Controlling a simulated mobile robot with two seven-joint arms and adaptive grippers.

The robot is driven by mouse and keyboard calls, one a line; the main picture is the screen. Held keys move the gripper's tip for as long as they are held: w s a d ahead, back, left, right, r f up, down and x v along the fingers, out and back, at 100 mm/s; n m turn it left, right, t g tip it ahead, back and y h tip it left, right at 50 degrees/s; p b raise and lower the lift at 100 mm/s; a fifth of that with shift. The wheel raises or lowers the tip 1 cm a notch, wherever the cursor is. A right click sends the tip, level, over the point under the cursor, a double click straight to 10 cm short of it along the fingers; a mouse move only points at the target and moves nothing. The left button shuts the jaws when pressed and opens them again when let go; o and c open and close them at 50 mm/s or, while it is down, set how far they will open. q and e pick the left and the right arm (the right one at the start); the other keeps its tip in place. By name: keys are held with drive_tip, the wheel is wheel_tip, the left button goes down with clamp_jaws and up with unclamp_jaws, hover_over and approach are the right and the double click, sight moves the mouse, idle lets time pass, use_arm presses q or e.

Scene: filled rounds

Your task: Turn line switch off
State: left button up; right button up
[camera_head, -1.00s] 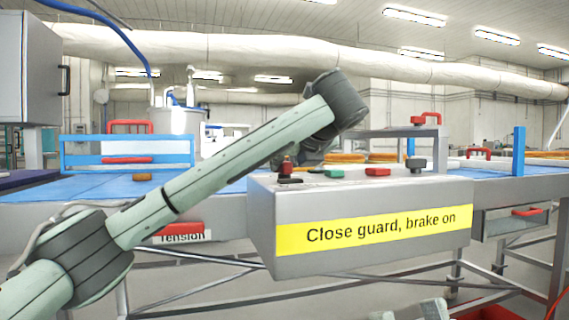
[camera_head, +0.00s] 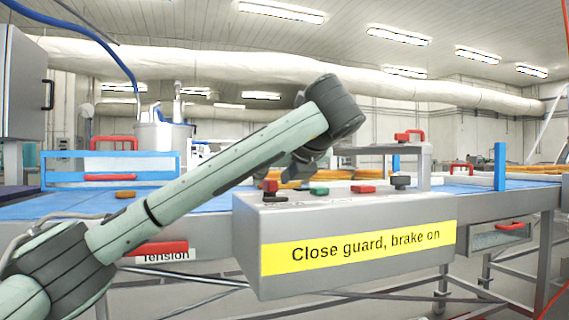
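A grey control box (camera_head: 345,278) with a yellow label reading "Close guard, brake on" stands in front of the conveyor. On its top are a red-topped switch (camera_head: 270,187) at the left, a green button (camera_head: 319,191), a red button (camera_head: 363,189) and a dark knob (camera_head: 401,182). I cannot tell which one is the line switch. My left arm reaches in from the left, and its dark gripper (camera_head: 299,172) hangs over the back left part of the box top, near the red-topped switch and green button. Its fingers are mostly hidden and dark, so their opening is unclear. My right gripper is out of view.
A blue conveyor (camera_head: 70,205) runs behind the box, with a blue guard frame (camera_head: 62,162) at left. A red handle (camera_head: 160,248) sits by the "Tension" label. A grey frame with a red latch (camera_head: 403,137) stands behind the box. Metal struts run below.

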use_arm(q)
drive_tip(key=v, duration=0.9)
drive_tip(key=shift+f, duration=0.1)
